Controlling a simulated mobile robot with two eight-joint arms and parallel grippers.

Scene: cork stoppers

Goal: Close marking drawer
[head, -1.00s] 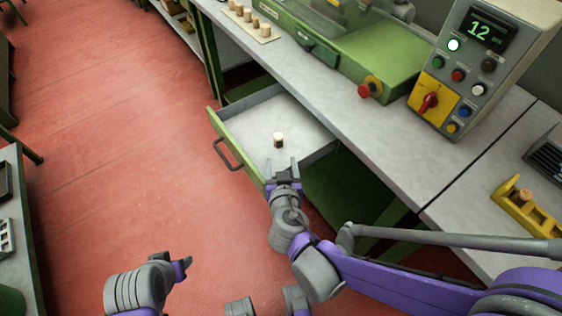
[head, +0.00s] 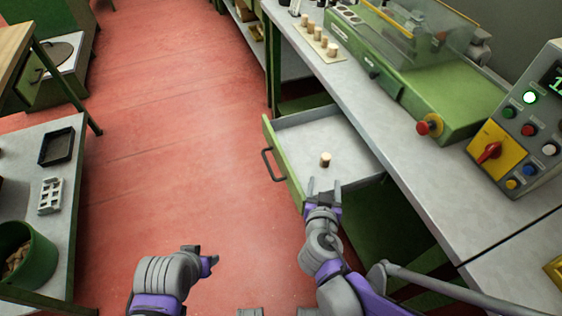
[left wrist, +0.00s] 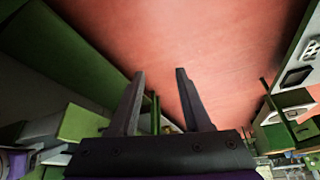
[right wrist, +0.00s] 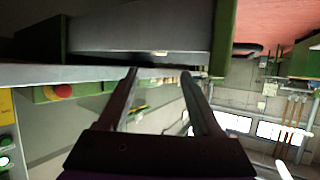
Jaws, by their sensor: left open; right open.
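The marking drawer (head: 345,137) is pulled out from under the workbench. It has a green front (head: 284,165) with a dark handle (head: 270,165). One cork stopper (head: 325,159) stands upright inside it. My right gripper (head: 324,186) is open and empty at the drawer's near side, just short of the cork in the head view; whether it touches the drawer I cannot tell. In the right wrist view its fingers (right wrist: 158,72) point toward the drawer, which fills the top. My left gripper (head: 208,255) is low over the floor, away from the drawer; its open fingers (left wrist: 158,72) are empty.
A workbench (head: 400,165) carries a green machine (head: 425,85), a red stop button (head: 430,125) and a control box (head: 520,130). Several corks stand on a board (head: 320,42) at the back. A side table (head: 100,140) with a green bin (head: 28,255) stands left. Red floor between is clear.

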